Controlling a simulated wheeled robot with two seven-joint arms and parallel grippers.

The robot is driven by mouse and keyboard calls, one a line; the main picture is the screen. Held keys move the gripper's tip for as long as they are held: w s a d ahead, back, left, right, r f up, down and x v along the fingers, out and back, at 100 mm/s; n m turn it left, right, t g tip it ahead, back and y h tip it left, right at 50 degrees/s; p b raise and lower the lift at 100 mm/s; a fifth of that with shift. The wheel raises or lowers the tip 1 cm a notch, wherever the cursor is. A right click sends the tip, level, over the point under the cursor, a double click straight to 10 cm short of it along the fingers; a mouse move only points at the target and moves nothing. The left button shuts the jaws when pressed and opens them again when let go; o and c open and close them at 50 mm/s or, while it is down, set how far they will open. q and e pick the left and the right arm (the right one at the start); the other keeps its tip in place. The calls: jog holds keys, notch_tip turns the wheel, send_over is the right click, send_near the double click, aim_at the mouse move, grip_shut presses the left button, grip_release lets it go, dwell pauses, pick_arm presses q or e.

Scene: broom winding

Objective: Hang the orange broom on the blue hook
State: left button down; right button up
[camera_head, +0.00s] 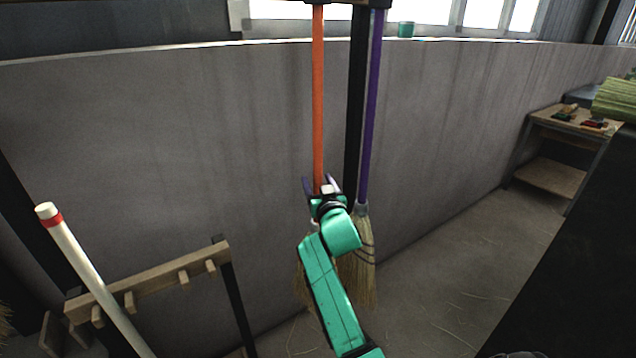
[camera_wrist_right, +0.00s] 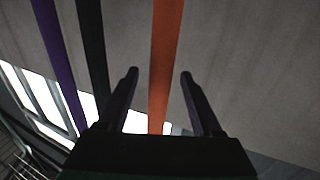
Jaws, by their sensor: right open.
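The orange broom (camera_head: 318,95) stands upright in front of the grey wall, its handle reaching up to a dark bar at the picture's top edge. Its lower part is largely hidden behind my teal right arm; some bristles show left of the arm. My right gripper (camera_head: 321,184) is at the lower part of the orange handle. In the right wrist view the orange handle (camera_wrist_right: 165,60) passes between the two open fingers of the gripper (camera_wrist_right: 158,75), with gaps on both sides. No blue hook can be made out. My left gripper is out of view.
A purple-handled broom (camera_head: 371,110) hangs close on the right, beside a black post (camera_head: 354,100). A wooden peg rack (camera_head: 150,282) and a white pole with a red band (camera_head: 75,250) stand at lower left. A wooden bench (camera_head: 550,178) is at far right.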

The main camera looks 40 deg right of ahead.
jog(key=b+v, duration=0.2)
jog(key=v, duration=1.3)
jog(key=w+a+f+n+g+y+p, duration=0.1)
jog(key=w+a+f+n+y, duration=0.15)
jog(key=f, duration=0.65)
jog(key=w+a+f+n+g+y+p, duration=0.15)
jog(key=a+f, duration=0.25)
jog(key=f, duration=0.5)
jog(key=s+a+f+n+g+y, duration=0.15)
jog(key=s+f, duration=0.25)
jog(key=f, duration=0.5)
jog(key=s+a+f+g+y+p, duration=0.1)
jog(key=s+a+f+g, duration=0.2)
jog(key=f, duration=0.6)
jog(key=s+a+f+n+g+y, duration=0.1)
jog(key=s+f+g, duration=0.1)
jog(key=s+f, duration=0.6)
jog(key=s+d+f+g, duration=0.1)
jog(key=s+f, duration=0.3)
jog(key=s, duration=0.4)
jog(key=s+d+f+g+p, duration=0.1)
jog(key=s+d+f+g, duration=0.1)
jog(key=s+f, duration=0.3)
jog(key=s+d+f+g, duration=0.1)
jog(key=s+f+g, duration=0.2)
jog(key=s, duration=0.8)
notch_tip(320, 180, down, 2)
jog(key=shift+s+d+f+g+h, duration=0.1)
jog(key=shift+s+d+g+h, duration=0.1)
jog(key=shift+d+g+h, duration=0.15)
